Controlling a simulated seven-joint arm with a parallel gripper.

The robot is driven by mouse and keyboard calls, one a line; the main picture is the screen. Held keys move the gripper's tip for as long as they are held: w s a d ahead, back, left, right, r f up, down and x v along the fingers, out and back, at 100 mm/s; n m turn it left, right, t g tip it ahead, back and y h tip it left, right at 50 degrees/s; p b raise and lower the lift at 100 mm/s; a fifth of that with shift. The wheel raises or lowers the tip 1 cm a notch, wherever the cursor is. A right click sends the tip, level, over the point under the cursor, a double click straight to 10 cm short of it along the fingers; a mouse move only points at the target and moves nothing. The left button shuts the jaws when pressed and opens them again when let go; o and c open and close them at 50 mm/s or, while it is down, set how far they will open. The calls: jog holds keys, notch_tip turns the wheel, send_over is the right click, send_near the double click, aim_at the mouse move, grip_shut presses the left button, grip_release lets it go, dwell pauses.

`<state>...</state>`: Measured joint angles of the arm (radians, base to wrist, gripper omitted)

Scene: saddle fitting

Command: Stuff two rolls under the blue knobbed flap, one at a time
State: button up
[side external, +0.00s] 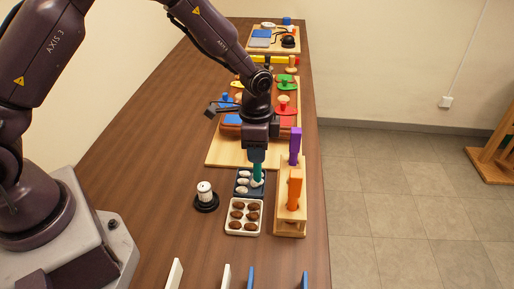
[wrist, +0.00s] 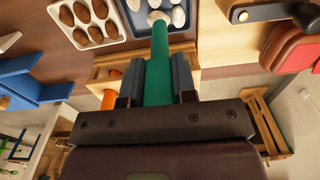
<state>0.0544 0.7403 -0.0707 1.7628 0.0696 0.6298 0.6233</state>
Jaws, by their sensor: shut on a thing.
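My gripper (side external: 257,152) is shut on a green rod (wrist: 158,72), which points down at the dark blue tray (side external: 239,190). White rolls (side external: 243,182) lie in that tray. In the wrist view, a white roll or pale tip (wrist: 158,17) shows at the rod's far end; I cannot tell whether it is attached. The blue knobbed flap (side external: 227,101) is on the wooden board behind my gripper, at its left side. Part of that board is hidden by my arm.
A white tray (side external: 230,220) of brown pieces adjoins the blue tray. A wooden rack (side external: 291,223) with purple (side external: 295,147) and orange (side external: 295,190) rods stands at the right. A white spool (side external: 204,191) on a black base stands left. The table's left side is clear.

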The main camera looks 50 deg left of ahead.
jog(key=shift+s+f, duration=0.1)
jog(key=shift+r, duration=3.6)
notch_tip(320, 180, up, 10)
jog(key=w+a+n, duration=0.3)
jog(key=w+a, duration=0.6)
jog(key=a, duration=0.3)
jog(key=w+a+n, duration=0.3)
jog(key=a, duration=0.9)
notch_tip(320, 180, down, 11)
jog(key=shift+s, duration=0.25)
